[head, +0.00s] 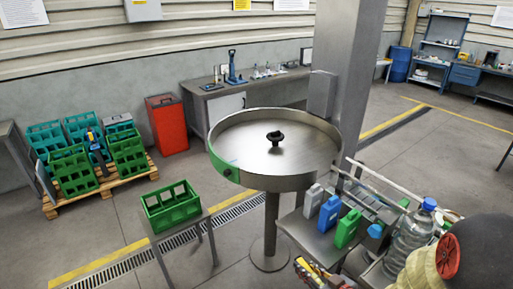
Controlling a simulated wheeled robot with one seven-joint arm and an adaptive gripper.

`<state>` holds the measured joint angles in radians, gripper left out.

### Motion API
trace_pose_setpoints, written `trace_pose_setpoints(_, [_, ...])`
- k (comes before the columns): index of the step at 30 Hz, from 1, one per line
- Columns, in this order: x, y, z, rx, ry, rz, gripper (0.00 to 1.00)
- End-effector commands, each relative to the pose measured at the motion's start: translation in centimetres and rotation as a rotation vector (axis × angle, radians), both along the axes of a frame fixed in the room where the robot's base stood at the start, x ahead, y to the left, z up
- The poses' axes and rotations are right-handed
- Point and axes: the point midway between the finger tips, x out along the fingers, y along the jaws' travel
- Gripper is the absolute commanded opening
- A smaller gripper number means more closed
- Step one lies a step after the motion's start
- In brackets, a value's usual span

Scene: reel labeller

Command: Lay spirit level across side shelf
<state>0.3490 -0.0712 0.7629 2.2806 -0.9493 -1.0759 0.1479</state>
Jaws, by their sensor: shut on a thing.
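I cannot make out my gripper in the head view, nor a spirit level that I can identify for certain. A grey metal shelf (290,222) sits beside the round steel turntable (275,150), at its lower right. It is likely the side shelf. A grey jug (313,200), a blue jug (329,213) and a green jug (347,229) stand in a row on it. Small yellow and red items (312,270) show at the bottom edge, partly cut off and too small to name.
A large clear bottle (411,232) with a blue cap stands at the lower right, near a yellow item with a red disc (447,256). A green crate (172,208) sits on a small table at the left. A grey pillar (346,90) rises behind the turntable.

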Motion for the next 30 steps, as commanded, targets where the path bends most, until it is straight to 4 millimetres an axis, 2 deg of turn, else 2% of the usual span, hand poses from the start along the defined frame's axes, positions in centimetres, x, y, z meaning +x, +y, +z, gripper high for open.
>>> trace_pose_setpoints(1, [0.3,0.2,-1.1,0.001,0.002,-0.013,0.0])
trace_pose_setpoints(5, [1.3,0.2,-3.3,0.001,0.003,-0.064,0.0])
trace_pose_setpoints(8, [2.2,0.1,-5.7,0.001,0.005,-0.115,0.0])
trace_pose_setpoints(15, [4.2,-0.9,-14.2,-0.001,0.008,-0.3,0.0])
trace_pose_setpoints(21, [4.7,-2.2,-20.2,-0.002,0.006,-0.442,0.0])
trace_pose_setpoints(24, [4.6,-2.8,-22.0,-0.001,0.002,-0.489,0.0])
trace_pose_setpoints(30, [4.5,-3.4,-23.4,0.001,0.0,-0.535,0.0])
